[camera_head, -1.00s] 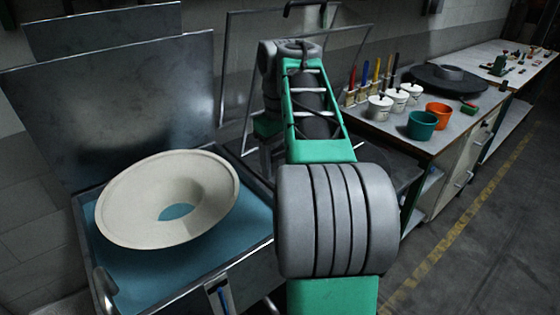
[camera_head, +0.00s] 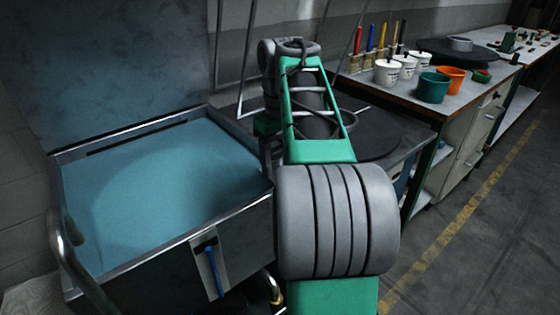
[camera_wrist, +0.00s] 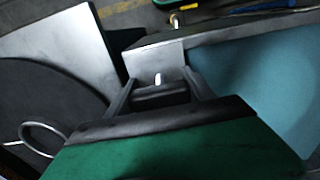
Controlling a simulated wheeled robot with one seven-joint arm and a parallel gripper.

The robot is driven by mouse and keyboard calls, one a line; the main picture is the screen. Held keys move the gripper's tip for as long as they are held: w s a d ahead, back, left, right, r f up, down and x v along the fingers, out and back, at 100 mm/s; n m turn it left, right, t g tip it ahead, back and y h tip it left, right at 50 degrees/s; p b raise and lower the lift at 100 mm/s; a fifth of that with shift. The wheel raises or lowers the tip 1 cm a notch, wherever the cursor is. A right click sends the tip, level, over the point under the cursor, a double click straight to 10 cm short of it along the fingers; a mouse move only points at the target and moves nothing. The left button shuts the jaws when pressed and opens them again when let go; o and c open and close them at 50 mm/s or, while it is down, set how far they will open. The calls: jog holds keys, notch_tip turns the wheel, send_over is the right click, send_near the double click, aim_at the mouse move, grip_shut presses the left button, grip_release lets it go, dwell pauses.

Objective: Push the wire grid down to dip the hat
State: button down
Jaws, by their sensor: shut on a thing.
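The blue dye bath (camera_head: 170,185) fills an open metal tank (camera_head: 62,172), and its surface looks flat. The hat does not show above the liquid; a faint lighter patch lies at the left of the bath. I cannot make out the wire grid as such. My gripper (camera_wrist: 163,92) shows in the wrist view by the tank's metal edge, with the blue liquid also in that view (camera_wrist: 245,75). Its fingers are shut on a grey metal piece, perhaps part of the grid. My own arm hides the gripper in the head view.
The tank's upright lid (camera_head: 110,75) stands at the back. A dark round plate (camera_head: 375,140) lies right of my arm. A workbench (camera_head: 395,100) carries white cups (camera_head: 388,72), brushes, a teal pot (camera_head: 433,88) and an orange pot (camera_head: 452,78). The floor at right is clear.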

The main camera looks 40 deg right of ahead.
jog(key=shift+f, duration=0.35)
jog(key=c, duration=0.7)
grip_release()
jog(key=o, duration=0.3)
jog(key=shift+o, duration=0.2)
jog(key=shift+r, duration=0.1)
notch_tip(320, 180, up, 8)
jog(key=p, duration=0.7)
